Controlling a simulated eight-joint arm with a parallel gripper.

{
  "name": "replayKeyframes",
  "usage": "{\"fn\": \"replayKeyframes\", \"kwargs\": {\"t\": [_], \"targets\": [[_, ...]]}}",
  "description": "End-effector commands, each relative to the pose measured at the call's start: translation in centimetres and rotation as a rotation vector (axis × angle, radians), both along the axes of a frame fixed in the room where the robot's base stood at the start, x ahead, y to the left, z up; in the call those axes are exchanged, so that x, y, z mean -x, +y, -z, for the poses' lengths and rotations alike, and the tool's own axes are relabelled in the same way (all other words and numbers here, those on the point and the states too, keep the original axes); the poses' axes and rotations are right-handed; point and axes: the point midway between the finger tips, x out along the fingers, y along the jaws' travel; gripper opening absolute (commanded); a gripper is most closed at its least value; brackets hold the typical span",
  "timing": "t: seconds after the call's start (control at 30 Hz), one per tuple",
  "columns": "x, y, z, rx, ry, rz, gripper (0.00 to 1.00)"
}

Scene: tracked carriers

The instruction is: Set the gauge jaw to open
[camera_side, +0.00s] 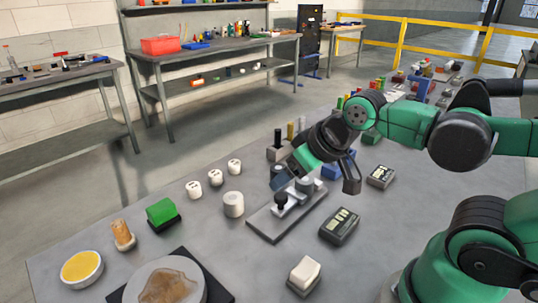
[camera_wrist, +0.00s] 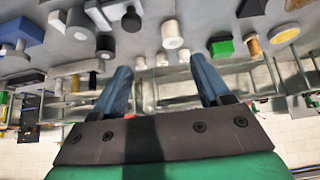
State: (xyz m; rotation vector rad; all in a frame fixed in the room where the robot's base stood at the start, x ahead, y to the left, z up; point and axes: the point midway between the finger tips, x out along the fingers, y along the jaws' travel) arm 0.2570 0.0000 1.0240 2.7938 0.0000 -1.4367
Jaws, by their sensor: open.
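What looks like the gauge (camera_side: 266,224) is a flat grey base on the table in the side view. A black round knob (camera_side: 281,201) and a short grey cylinder (camera_side: 304,186) stand on it. The base (camera_wrist: 97,14) and knob (camera_wrist: 131,20) also show at the top of the wrist view. My gripper (camera_side: 316,180) is tilted above and behind the far part of the base, fingers apart and empty. In the wrist view its two blue-grey fingers (camera_wrist: 160,66) are spread with nothing between them. I cannot tell the jaw's setting; my gripper partly covers that end.
A pale cylinder (camera_side: 233,204), several white knobs and a green block (camera_side: 161,212) stand left of the gauge. A dark meter (camera_side: 339,226) and a white rocker switch (camera_side: 304,275) lie to its right. Blue and coloured parts stand behind.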

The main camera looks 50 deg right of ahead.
Motion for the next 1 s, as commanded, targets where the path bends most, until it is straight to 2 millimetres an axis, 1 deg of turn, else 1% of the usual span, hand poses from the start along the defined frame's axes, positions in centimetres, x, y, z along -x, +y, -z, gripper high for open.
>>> {"fn": "replayKeyframes", "kwargs": {"t": [0.17, 0.27, 0.37, 0.47, 0.7, 0.83, 1.0], "targets": [[0.0, 0.0, 0.0, -0.003, 0.004, 0.004, 0.7], [-0.3, -0.2, -0.1, -0.022, 0.036, 0.039, 0.7], [-1.1, -0.6, -0.1, -0.066, 0.113, 0.125, 0.7], [-2.1, -1.3, 0.2, -0.123, 0.223, 0.258, 0.7], [-4.5, -3.0, 2.4, -0.218, 0.472, 0.587, 0.7], [-5.1, -3.5, 3.5, -0.237, 0.551, 0.702, 0.7], [-5.3, -3.8, 4.4, -0.243, 0.589, 0.762, 0.7]]}}
